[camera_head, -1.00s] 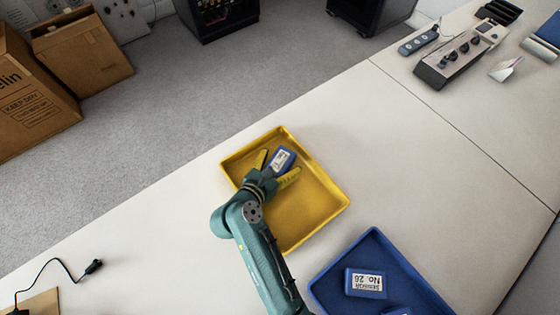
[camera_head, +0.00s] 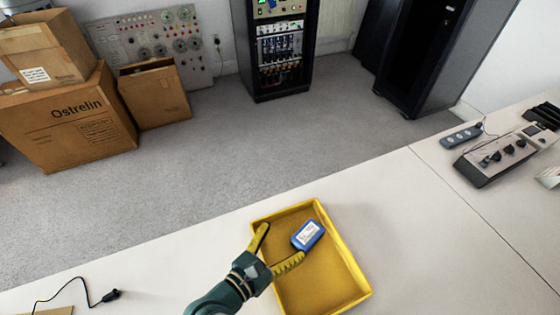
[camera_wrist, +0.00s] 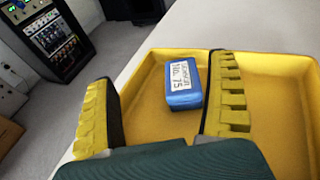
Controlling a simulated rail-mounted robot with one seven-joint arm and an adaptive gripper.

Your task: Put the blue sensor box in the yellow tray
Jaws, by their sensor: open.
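The blue sensor box (camera_head: 307,235), with a white label, rests inside the yellow tray (camera_head: 352,262). In the wrist view the box (camera_wrist: 184,84) reads "No. 75" and lies on the tray floor near the far wall. My gripper (camera_head: 280,246) is open at the tray, its yellow fingers spread. In the wrist view the gripper (camera_wrist: 160,95) has the box between and beyond its fingers, closer to the right finger. The right finger is over the tray and the left finger is near its left edge. Whether a finger touches the box is unclear.
The white table (camera_head: 440,240) is clear right of the tray. A black cable (camera_head: 85,287) lies at the left. Cardboard boxes (camera_head: 70,118) and dark cabinets stand on the floor beyond.

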